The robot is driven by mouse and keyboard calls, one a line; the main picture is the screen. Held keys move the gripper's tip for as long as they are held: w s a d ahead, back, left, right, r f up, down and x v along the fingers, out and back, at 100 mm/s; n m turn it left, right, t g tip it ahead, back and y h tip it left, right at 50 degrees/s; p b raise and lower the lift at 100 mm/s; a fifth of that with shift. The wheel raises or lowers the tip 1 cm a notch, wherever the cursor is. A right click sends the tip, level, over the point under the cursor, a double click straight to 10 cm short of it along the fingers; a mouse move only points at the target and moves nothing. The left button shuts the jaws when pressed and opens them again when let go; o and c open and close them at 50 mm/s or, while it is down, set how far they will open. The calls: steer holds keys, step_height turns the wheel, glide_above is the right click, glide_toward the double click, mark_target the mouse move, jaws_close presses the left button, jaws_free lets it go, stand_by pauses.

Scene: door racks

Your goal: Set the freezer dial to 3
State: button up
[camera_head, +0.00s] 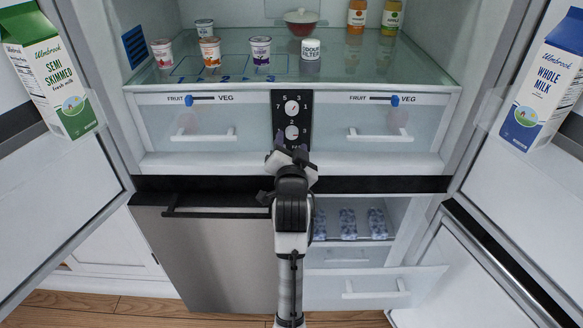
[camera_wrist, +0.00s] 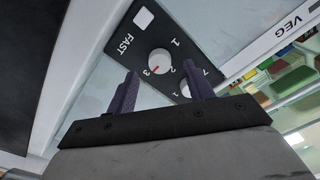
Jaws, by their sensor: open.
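My gripper's two dark fingers (camera_wrist: 161,71) are open, one at each side of the dial in the wrist view. Whether they touch it I cannot tell.
Another dial (camera_head: 291,107) with odd numbers sits above it. Drawers with handles (camera_head: 204,136) flank the panel. Yogurt cups (camera_head: 210,52) and bottles stand on the glass shelf above. Both upper doors are open, holding milk cartons (camera_head: 549,85). The lower right compartment is open.

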steer(key=s+p, duration=0.3)
steer(key=s, duration=0.8)
steer(key=shift+w, duration=0.1)
